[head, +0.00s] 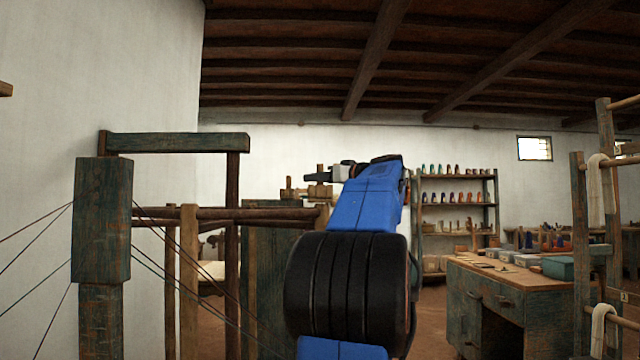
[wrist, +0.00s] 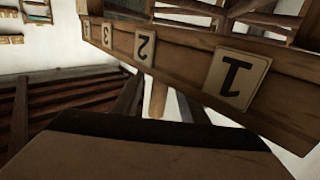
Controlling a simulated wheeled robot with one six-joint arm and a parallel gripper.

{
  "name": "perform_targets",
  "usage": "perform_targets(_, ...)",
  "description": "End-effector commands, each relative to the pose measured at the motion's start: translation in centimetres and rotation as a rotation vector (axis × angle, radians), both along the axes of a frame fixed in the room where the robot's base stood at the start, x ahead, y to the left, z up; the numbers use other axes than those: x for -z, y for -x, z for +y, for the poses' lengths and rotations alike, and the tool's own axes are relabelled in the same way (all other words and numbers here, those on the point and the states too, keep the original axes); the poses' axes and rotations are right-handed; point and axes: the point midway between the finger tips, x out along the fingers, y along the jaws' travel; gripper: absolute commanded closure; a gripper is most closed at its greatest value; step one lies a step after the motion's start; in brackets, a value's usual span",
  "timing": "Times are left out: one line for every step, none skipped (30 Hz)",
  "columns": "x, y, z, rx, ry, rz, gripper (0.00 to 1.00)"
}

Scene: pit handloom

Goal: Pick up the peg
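My gripper (head: 322,174) is at the end of my blue arm, pointing left in the head view. It is small and dark, and I cannot make out whether its fingers are apart or closed. Just below and behind it in the picture are small upright wooden pieces (head: 320,191) on a wooden frame. In the wrist view, a short pale wooden piece (wrist: 157,98), possibly the peg, shows below a wooden rail (wrist: 185,62) with upside-down number tags. A tan, dark-edged surface (wrist: 150,155) fills the bottom of the wrist view; I cannot tell what it is.
A loom post (head: 103,220) with taut cords stands at the left. A worn desk (head: 520,285) with boxes is at the right, before shelves of colored spools (head: 455,204). A ladder-like frame (head: 580,250) stands at the far right. Brown floor shows between frame and desk.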

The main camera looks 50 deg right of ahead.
Motion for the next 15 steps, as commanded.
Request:
perform_targets(0.1,-0.9,-0.1,-0.003,-0.001,0.0,0.61)
perform_targets(0.1,-1.3,-0.2,-0.002,-0.001,0.0,0.61)
perform_targets(0.1,-1.8,-0.3,-0.002,-0.001,0.0,0.61)
perform_targets(0.1,-2.1,-0.3,-0.002,-0.001,0.0,0.61)
perform_targets(0.1,-2.4,-0.3,-0.002,-0.001,0.0,0.61)
perform_targets(0.0,-2.7,-0.3,-0.001,0.0,-0.001,0.61)
perform_targets(0.0,-2.9,-0.4,-0.001,0.0,-0.001,0.61)
perform_targets(0.0,-3.0,-0.4,-0.001,0.0,-0.001,0.61)
perform_targets(0.0,-3.1,-0.4,0.0,0.0,-0.001,0.61)
perform_targets(0.0,-3.2,-0.4,0.0,0.0,-0.001,0.61)
perform_targets(0.0,-3.2,-0.4,0.0,0.0,-0.001,0.61)
perform_targets(0.0,-3.2,-0.4,0.0,0.0,-0.001,0.61)
perform_targets(0.0,-3.2,-0.4,0.0,0.0,-0.001,0.61)
perform_targets(0.0,-3.2,-0.4,0.0,0.0,-0.001,0.61)
perform_targets(0.0,-3.2,-0.4,0.0,0.0,-0.001,0.61)
